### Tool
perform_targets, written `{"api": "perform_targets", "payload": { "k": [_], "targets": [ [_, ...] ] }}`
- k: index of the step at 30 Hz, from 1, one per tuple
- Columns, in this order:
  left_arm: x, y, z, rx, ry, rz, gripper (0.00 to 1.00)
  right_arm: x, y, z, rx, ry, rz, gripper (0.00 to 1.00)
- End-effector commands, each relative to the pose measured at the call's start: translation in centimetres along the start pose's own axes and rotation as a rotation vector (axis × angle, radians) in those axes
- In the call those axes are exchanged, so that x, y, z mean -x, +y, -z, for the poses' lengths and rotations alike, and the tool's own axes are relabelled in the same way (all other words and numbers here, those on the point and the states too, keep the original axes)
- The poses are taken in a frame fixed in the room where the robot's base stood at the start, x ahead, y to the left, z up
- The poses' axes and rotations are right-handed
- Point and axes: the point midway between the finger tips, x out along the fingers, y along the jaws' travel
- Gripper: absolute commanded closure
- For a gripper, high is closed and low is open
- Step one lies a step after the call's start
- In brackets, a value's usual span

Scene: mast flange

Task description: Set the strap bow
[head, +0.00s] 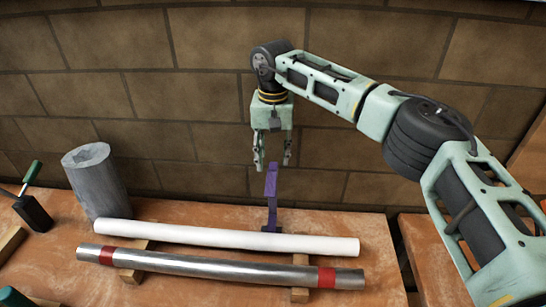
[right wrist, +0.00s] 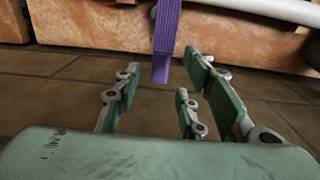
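The purple strap bow (head: 271,190) stands upright just behind the white tube, near the bench's back edge. Its lower end is partly hidden by the tube. My right gripper (head: 272,162) is open and points down over the bow's upper end, with a finger on either side. In the right wrist view a purple bar of the bow (right wrist: 166,35) reaches in between the spread fingers; I see no clear grip on it. A grey metal tube with two red bands (head: 210,266) lies in front of the white tube (head: 230,238). My left gripper is not in view.
Wooden blocks (head: 133,275) lie under the tubes on the orange-brown bench (head: 215,290). A grey cylinder (head: 95,180) stands at the left, beside a black holder with a green-handled tool (head: 32,205). A brick wall (head: 190,105) rises behind. A gap separates the bench from another surface at right.

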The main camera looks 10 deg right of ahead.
Motion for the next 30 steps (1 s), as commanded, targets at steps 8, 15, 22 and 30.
{"api": "perform_targets", "payload": {
  "k": [8, 15, 22, 30],
  "targets": [
    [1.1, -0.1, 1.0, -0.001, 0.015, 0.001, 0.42, -2.7, 0.1, 0.0, -0.001, -0.001, 0.000, 0.62],
    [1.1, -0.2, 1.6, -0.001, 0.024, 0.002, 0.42, -2.9, 0.0, 0.0, -0.001, 0.001, 0.000, 0.62],
    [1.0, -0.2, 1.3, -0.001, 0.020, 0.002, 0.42, -2.9, 0.0, 0.0, -0.001, 0.001, 0.000, 0.80],
    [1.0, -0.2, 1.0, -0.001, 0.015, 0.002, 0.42, -2.8, 0.0, 0.0, -0.001, 0.001, 0.000, 1.00]
  ]
}}
